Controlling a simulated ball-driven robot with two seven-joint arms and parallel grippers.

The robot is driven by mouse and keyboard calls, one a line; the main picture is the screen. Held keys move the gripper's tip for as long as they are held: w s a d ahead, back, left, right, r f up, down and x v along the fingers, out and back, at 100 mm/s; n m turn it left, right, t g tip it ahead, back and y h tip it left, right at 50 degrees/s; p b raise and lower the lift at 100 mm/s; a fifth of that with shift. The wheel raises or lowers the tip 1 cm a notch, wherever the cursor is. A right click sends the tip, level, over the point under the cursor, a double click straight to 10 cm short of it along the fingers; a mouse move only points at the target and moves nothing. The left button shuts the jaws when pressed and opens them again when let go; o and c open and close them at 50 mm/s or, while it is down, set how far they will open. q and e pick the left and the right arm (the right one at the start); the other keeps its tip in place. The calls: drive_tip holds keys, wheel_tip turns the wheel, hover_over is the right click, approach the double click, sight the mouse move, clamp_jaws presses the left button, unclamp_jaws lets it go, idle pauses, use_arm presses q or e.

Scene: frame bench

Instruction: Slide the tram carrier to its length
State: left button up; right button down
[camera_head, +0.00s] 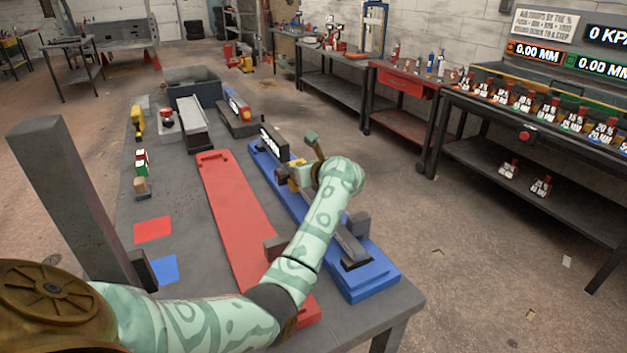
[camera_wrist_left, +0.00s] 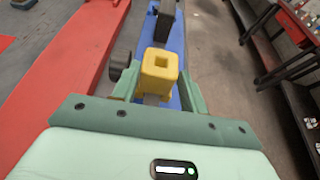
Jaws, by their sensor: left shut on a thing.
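A long blue bed (camera_head: 370,285) lies along the right side of the bench, with a dark upright block (camera_head: 273,142) at its far end and dark parts toward its near end. A yellow piece (camera_head: 297,163) sits over the bed, partly hidden by my left gripper (camera_head: 306,174). In the left wrist view the yellow piece (camera_wrist_left: 160,72) has a square hole in its top and stands between the green fingers, which are shut on it. A dark round knob (camera_wrist_left: 122,66) is at its left. I cannot tell which part is the tram carrier itself. My right gripper is not in view.
A red plate (camera_head: 232,215) lies left of the blue bed. Red (camera_head: 153,229) and blue (camera_head: 162,269) squares lie on the grey bench. A grey bin (camera_head: 192,82) and several small items stand farther back. A wall display (camera_head: 535,52) reads 0.00 MM.

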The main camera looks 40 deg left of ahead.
use_arm(q)
drive_tip(key=shift+a, duration=0.1)
drive_tip(key=o, duration=0.7)
drive_tip(key=p+v, duration=0.4)
drive_tip(key=v, duration=1.2)
drive_tip(key=shift+s, duration=0.1)
